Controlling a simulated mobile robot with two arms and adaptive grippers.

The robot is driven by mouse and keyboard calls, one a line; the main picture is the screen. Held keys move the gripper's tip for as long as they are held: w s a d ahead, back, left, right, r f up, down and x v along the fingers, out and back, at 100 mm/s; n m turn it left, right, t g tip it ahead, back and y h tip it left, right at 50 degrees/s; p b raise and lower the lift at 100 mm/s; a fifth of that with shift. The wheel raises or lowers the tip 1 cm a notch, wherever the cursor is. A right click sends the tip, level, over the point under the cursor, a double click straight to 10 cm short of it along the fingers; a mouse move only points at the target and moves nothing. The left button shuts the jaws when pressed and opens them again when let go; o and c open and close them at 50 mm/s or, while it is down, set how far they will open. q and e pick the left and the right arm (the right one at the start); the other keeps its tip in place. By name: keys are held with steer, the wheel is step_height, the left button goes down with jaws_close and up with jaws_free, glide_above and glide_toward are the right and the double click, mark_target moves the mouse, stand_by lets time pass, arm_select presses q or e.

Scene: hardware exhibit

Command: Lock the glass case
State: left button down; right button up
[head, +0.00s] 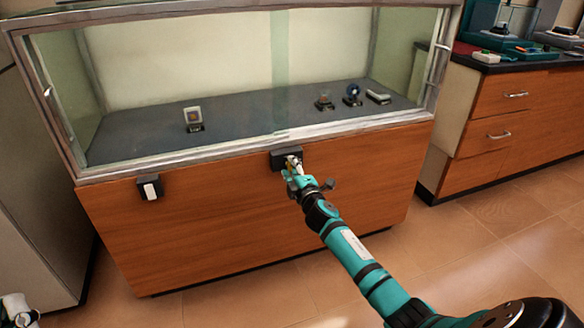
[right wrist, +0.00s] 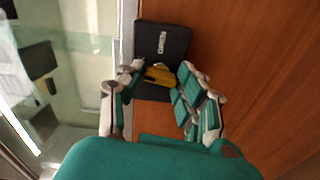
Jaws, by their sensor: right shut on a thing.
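The glass case (head: 250,139) stands ahead, with a metal frame and a wooden front. My right gripper (head: 293,166) is at this box, shut on a small yellow key-like piece (right wrist: 159,74). The piece lies against the box's face; whether it is inserted is hidden. Part of my left gripper (head: 16,309) shows at the bottom left corner, its fingers unclear.
A second black box with a white panel (head: 150,188) is on the case front at left. Several small exhibits, such as a framed piece (head: 193,117), stand inside the case. A wooden drawer cabinet (head: 505,110) stands at right. The tiled floor (head: 440,255) is open.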

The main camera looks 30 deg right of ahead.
arm_select(q)
steer(key=shift+w+f, duration=0.35)
arm_select(e)
steer(key=shift+n, duration=0.8)
arm_select(q)
steer(key=shift+g, duration=0.3)
arm_select(e)
steer(key=shift+f, duration=0.1)
steer(key=o, duration=1.1)
steer(key=shift+o, duration=0.2)
steer(key=v, duration=1.2)
